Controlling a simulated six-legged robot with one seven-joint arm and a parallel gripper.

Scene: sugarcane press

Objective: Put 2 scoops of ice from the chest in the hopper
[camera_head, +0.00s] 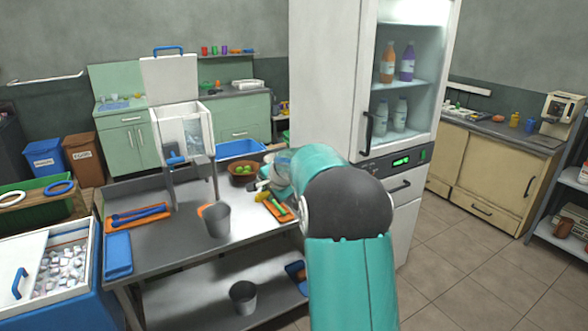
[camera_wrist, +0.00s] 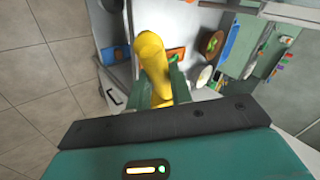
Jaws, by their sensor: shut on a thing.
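The ice chest (camera_head: 20,282), a blue and white box at the lower left of the head view, is partly open and shows ice cubes (camera_head: 62,270). My gripper (camera_wrist: 160,88) is shut on a yellow thing (camera_wrist: 150,58) with a rounded end, seen in the wrist view. Whether it is a scoop's handle is unclear. In the head view my teal arm mostly hides the gripper, over the table's right end.
The steel table (camera_head: 165,245) holds a grey bucket (camera_head: 217,220), blue tools on an orange tray (camera_head: 137,217), a brown bowl (camera_head: 242,172) and an orange board (camera_head: 276,207). A tall white fridge (camera_head: 325,80) stands right behind my arm. Tiled floor is free at right.

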